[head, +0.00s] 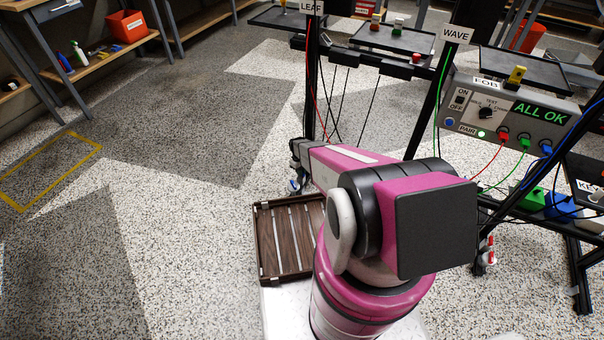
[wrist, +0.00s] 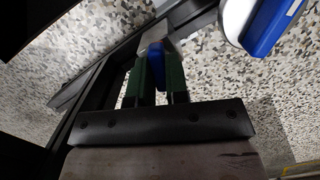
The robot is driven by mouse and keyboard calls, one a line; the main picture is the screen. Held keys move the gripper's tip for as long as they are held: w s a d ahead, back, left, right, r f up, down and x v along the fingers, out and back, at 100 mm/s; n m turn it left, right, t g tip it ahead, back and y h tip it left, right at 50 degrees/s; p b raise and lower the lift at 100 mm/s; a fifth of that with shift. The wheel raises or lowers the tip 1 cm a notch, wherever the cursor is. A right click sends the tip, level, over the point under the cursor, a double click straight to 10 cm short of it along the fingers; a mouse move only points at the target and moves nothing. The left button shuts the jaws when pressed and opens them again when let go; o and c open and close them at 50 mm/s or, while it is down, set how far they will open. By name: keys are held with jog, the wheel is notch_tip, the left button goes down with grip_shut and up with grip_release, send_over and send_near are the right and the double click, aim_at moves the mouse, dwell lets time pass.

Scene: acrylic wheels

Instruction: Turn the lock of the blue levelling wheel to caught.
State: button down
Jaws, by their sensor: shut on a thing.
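The blue levelling wheel (wrist: 268,22), blue with a white part, shows at the top right of the wrist view. In the head view a small bit of blue and white (head: 294,186) shows at the foot of the rack's left post, mostly behind my arm. My gripper (wrist: 160,62) has dark green fingers, shut on a blue piece (wrist: 155,65) that appears to be the wheel's lock. A pale grey surface lies just beyond the fingertips. Whether the lock stands at caught or free I cannot tell. In the head view my arm hides most of the gripper.
A dark rack with trays (head: 392,38) and LEAF and WAVE signs stands ahead. A grey control box (head: 510,112) reading ALL OK hangs at right, with cables. A red-and-white wheel (head: 487,252) stands at lower right. A slatted wooden crate (head: 285,240) is near my base. Floor at left is clear.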

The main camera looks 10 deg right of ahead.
jog(key=m, duration=0.4)
jog(key=shift+m+y, duration=0.3)
jog(key=shift+y, duration=0.1)
jog(key=shift+m, duration=0.9)
jog(key=shift+m+y, duration=0.3)
jog(key=shift+m, duration=1.1)
jog(key=m, duration=0.3)
jog(key=shift+d+m+y, duration=0.1)
jog(key=shift+m+y, duration=0.2)
jog(key=shift+m, duration=0.1)
jog(key=c, duration=1)
grip_release()
